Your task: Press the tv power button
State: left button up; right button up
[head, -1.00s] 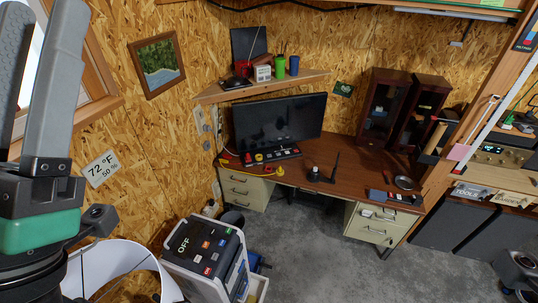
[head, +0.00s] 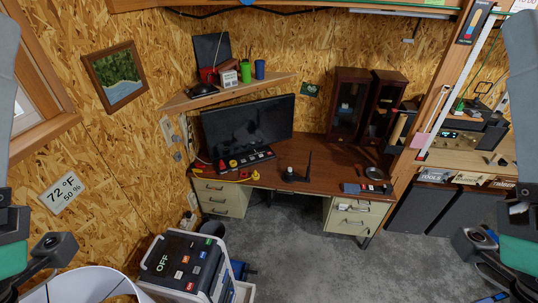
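A dark flat screen (head: 248,122), which looks like the tv, stands on the brown desk, its face dark. I cannot make out a power button on it. A black panel (head: 180,258) marked "OFF", with several coloured buttons, tops a white-framed cart at the lower left. Only part of my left gripper (head: 8,85) shows, at the left edge, far in front of the desk. Part of my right gripper (head: 523,90) shows at the right edge. Neither touches anything visible; their openings are cut off.
The desk (head: 270,179) carries a black strip with coloured knobs (head: 248,160), a black antenna device (head: 294,174) and dark cabinets (head: 360,105). A corner shelf (head: 230,92) hangs above the screen. A white curved object (head: 85,283) sits at the lower left. Grey floor (head: 285,245) is clear.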

grip_shut()
dwell(1.6)
